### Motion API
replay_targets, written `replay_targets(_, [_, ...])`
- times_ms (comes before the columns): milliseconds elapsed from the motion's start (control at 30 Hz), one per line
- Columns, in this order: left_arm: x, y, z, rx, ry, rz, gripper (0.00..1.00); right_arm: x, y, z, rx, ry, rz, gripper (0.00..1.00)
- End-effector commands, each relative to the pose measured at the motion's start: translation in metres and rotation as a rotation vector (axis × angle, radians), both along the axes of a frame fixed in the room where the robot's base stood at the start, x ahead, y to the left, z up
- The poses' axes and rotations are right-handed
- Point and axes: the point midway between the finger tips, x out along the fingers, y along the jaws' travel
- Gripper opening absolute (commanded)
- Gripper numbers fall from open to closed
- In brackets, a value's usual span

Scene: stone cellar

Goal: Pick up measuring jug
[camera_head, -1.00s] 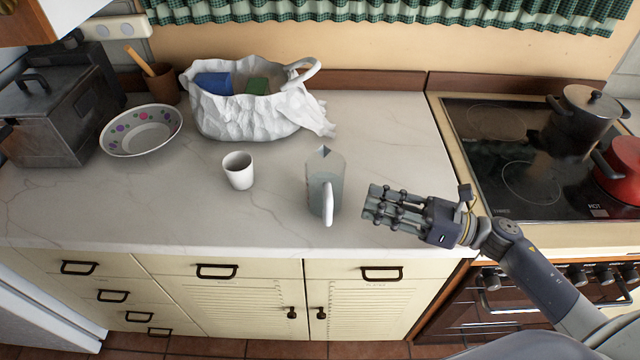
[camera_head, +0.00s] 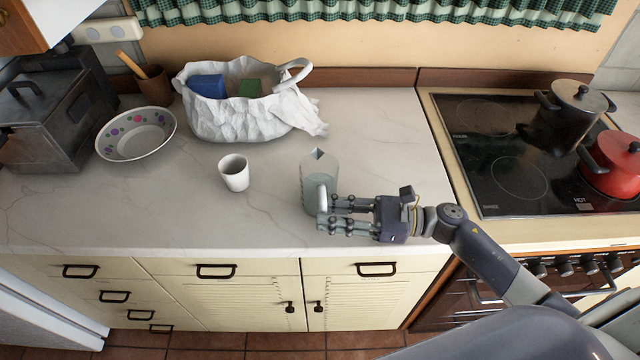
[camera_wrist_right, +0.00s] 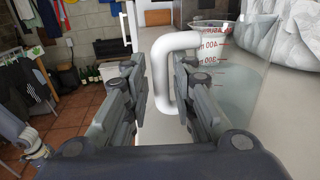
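The measuring jug (camera_head: 312,172) stands upright on the counter (camera_head: 110,205), clear-walled with a white handle at its front right. In the right wrist view the jug (camera_wrist_right: 236,85) shows red markings, and its white handle (camera_wrist_right: 160,75) is between my open fingers. My right gripper (camera_head: 322,214) is open, its fingertips at the jug's handle; I cannot tell whether they touch it. It also shows in the right wrist view (camera_wrist_right: 157,108). My left gripper is not in view.
A white cup (camera_head: 234,174) stands left of the jug. A white bag (camera_head: 225,122) with blue and green items is behind. A patterned bowl (camera_head: 135,143) is further left. A black pot (camera_head: 568,122) and red pot (camera_head: 610,165) are on the stove at right.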

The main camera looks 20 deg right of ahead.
Motion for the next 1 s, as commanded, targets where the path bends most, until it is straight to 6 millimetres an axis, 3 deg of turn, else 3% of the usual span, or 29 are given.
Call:
replay_targets(133, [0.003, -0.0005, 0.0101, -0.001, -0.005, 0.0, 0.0, 0.0068, 0.0146, 0.0023, 0.002, 0.0, -0.001, 0.24])
replay_targets(367, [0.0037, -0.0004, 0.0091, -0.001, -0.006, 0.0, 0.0, 0.0075, 0.0166, -0.0006, 0.0, 0.0, -0.001, 0.24])
replay_targets(400, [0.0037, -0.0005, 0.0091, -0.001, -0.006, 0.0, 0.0, 0.0074, 0.0165, -0.0006, 0.0, 0.0, -0.001, 0.22])
replay_targets(500, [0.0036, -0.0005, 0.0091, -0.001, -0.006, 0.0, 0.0, 0.0074, 0.0164, -0.0005, 0.0, 0.0, -0.001, 0.0])
replay_targets(1000, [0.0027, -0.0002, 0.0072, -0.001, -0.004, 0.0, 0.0, 0.0077, 0.0163, 0.0041, 0.001, -0.004, 0.0, 0.0])
